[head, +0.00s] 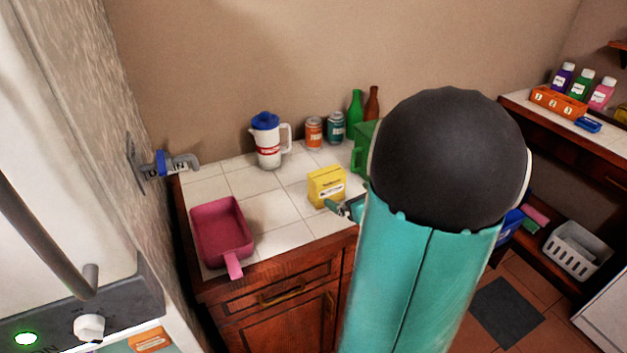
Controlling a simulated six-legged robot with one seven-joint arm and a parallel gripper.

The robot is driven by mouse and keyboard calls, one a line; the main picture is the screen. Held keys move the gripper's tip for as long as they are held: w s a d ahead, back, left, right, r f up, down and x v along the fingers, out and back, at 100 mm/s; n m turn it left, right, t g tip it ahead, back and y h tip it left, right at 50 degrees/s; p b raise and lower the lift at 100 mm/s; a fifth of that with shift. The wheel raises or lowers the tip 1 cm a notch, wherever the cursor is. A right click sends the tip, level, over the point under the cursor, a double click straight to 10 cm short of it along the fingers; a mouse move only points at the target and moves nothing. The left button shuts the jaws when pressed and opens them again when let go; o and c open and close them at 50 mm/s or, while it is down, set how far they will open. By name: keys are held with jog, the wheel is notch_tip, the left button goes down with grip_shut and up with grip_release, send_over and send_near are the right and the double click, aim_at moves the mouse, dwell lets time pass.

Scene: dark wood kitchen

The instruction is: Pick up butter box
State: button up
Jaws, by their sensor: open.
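The butter box is the small yellow carton (326,186) with a white label band, standing on the white tiled counter (270,212) in the head view. My gripper (334,206) shows as a small dark and teal tip at the lower right of the box, close to its base. It is open, and no object shows in it. I cannot tell whether it touches the box. My teal arm with its large dark joint hides most of the gripper and the counter to the right.
A pink pan (222,235) lies at the counter's front left. A white pitcher with a blue lid (268,140), two cans (325,130), green and brown bottles (363,106) and a green container (364,150) stand behind. Bare tiles lie between pan and box.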

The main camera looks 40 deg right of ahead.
aim_at(333, 186)
jog(key=x, duration=0.8)
jog(key=shift+d+f, duration=0.15)
jog(key=shift+d, duration=0.25)
jog(key=shift+x, duration=2.7)
jog(key=c, duration=0.9)
jog(key=shift+o, duration=0.2)
